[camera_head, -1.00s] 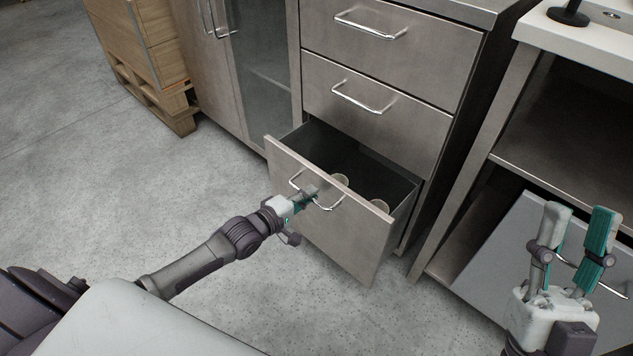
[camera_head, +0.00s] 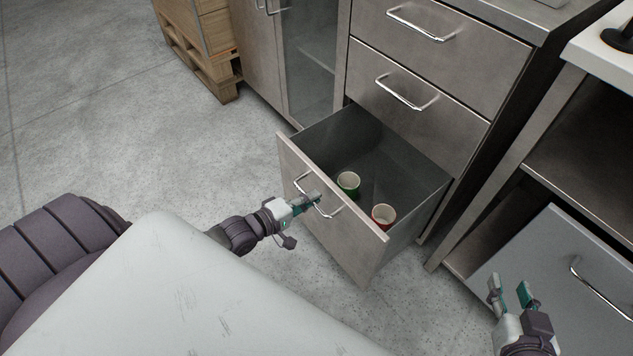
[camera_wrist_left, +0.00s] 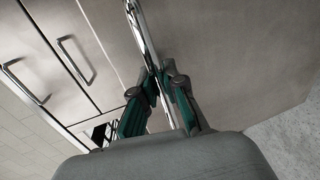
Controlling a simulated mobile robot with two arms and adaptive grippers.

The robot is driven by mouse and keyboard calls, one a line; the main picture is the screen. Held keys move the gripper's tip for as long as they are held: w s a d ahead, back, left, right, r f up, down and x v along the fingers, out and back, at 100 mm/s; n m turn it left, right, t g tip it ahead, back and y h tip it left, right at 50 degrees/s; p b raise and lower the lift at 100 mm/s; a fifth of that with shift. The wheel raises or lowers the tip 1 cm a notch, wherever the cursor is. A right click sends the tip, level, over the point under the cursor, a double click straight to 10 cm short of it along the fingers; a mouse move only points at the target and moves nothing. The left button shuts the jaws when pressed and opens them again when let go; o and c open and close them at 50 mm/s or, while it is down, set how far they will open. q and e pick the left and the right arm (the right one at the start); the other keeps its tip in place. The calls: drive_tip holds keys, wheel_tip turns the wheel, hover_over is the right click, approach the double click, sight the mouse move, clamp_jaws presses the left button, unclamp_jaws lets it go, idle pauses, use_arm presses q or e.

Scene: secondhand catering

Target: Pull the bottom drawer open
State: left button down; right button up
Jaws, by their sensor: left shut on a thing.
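The bottom drawer (camera_head: 335,222) of the grey metal cabinet is pulled well out, with its dark inside showing in the head view. My left gripper (camera_head: 314,198) is shut on the drawer's chrome handle (camera_head: 330,212). In the left wrist view its fingers (camera_wrist_left: 160,80) close around the handle bar (camera_wrist_left: 142,35). My right gripper (camera_head: 509,285) is open and empty at the lower right, in front of a grey panel with a handle.
A green cup (camera_head: 348,183) and a red cup (camera_head: 384,216) stand inside the drawer. Two shut drawers are above it, the nearer with a handle (camera_head: 406,92). A wooden crate on a pallet (camera_head: 205,50) stands at the back left. The floor on the left is clear.

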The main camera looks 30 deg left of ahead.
use_arm(q)
drive_tip(key=shift+s, duration=0.2)
use_arm(e)
drive_tip(key=shift+s+d+f+g, duration=0.15)
drive_tip(key=shift+s+f+g, duration=0.1)
drive_tip(key=shift+f+g, duration=0.1)
use_arm(q)
drive_tip(key=c, duration=1.2)
unclamp_jaws()
drive_tip(key=v, duration=1.2)
